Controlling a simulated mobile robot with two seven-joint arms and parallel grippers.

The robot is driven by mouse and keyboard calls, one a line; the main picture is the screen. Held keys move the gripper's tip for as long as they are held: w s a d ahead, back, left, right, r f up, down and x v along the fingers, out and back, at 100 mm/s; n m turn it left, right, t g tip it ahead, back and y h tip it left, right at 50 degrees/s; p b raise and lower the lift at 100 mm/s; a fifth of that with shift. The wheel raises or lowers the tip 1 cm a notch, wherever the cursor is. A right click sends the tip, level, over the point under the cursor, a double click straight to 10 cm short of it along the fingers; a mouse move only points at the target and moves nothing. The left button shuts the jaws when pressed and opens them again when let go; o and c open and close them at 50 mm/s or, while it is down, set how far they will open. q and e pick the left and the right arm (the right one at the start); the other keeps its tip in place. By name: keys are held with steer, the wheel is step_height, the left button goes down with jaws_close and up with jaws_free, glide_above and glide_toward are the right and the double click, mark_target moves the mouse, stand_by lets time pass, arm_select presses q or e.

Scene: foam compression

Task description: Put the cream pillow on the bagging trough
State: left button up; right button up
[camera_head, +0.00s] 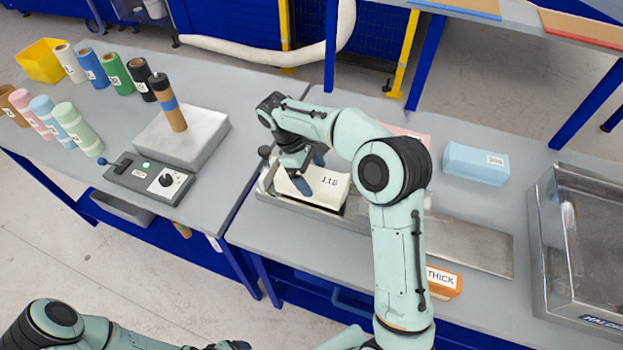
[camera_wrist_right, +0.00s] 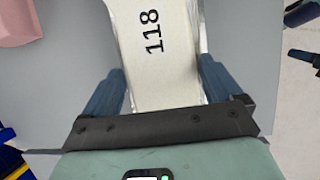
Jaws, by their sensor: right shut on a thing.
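The cream pillow (camera_head: 335,187), marked 118, is at the left end of the long grey metal bagging trough (camera_head: 470,247). My right gripper (camera_head: 311,172) reaches down over the pillow and is shut on it. The right wrist view shows the pillow (camera_wrist_right: 160,60) between the two dark blue fingers of this gripper (camera_wrist_right: 160,92). I cannot tell whether the pillow rests fully on the trough, as the arm hides part of both. Part of my left arm shows at the bottom left of the head view; its gripper is out of view.
A light blue block (camera_head: 476,164) and a pink block (camera_head: 408,134) lie behind the trough. An orange THICK block (camera_head: 443,281) is in front. A metal bin (camera_head: 543,240) stands at the right. The left table holds coloured rolls (camera_head: 90,68) and a press device (camera_head: 150,180).

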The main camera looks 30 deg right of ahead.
step_height(320, 180, down, 2)
steer(key=shift+s+f, duration=0.1)
steer(key=shift+f, duration=0.15)
arm_select(q)
steer(key=shift+s+f, duration=0.2)
steer(key=shift+s, duration=0.15)
steer(key=shift+w, duration=0.1)
arm_select(e)
steer(key=o, duration=0.9)
steer(key=shift+c, duration=0.2)
